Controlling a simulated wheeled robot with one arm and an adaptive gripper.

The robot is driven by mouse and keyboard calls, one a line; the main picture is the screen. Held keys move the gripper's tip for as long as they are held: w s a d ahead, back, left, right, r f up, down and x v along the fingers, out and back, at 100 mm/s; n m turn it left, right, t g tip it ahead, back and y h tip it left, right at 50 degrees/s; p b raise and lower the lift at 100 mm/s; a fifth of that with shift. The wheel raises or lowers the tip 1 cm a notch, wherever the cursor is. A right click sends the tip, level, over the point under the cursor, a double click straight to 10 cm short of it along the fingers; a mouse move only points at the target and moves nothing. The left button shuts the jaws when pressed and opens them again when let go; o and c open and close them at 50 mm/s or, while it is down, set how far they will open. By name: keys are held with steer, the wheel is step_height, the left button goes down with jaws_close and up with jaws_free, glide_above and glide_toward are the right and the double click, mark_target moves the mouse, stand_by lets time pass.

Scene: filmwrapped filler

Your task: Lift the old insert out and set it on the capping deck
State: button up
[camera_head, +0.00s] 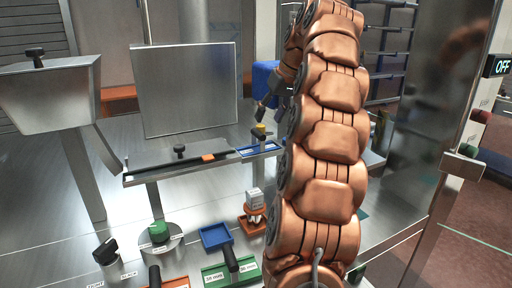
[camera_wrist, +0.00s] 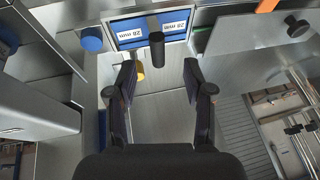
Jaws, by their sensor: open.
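A blue insert with two "28 mm" labels and an upright black handle shows in the wrist view (camera_wrist: 120,35), beyond my fingertips. What looks like the same blue piece sits at the right end of the rail in the head view (camera_head: 268,149). My gripper (camera_wrist: 159,80) is open and empty, its fingers spread with the black handle (camera_wrist: 156,50) ahead, between their lines and not touched. In the head view my gripper (camera_head: 268,104) is above the blue piece, partly hidden by my arm. A steel deck (camera_head: 210,205) spreads below; I cannot tell which part is the capping deck.
A green insert labelled "38 mm" with a black handle (camera_head: 232,268), an orange piece (camera_head: 170,284) and a blue tray (camera_head: 215,237) lie on the deck. A yellow knob (camera_wrist: 138,73) is near my left finger. A steel hopper (camera_head: 48,90) and upright panel (camera_head: 186,90) stand behind.

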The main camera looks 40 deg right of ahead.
mark_target(261, 133)
steer(key=shift+x, duration=1.15)
steer(key=shift+w+f, duration=0.1)
steer(key=shift+d+p+x, duration=0.2)
steer(key=shift+p+x, duration=0.5)
steer(key=shift+x, duration=0.45)
steer(key=shift+p+x, duration=0.3)
steer(key=shift+x, duration=1.05)
steer(key=shift+c, duration=0.3)
jaws_close()
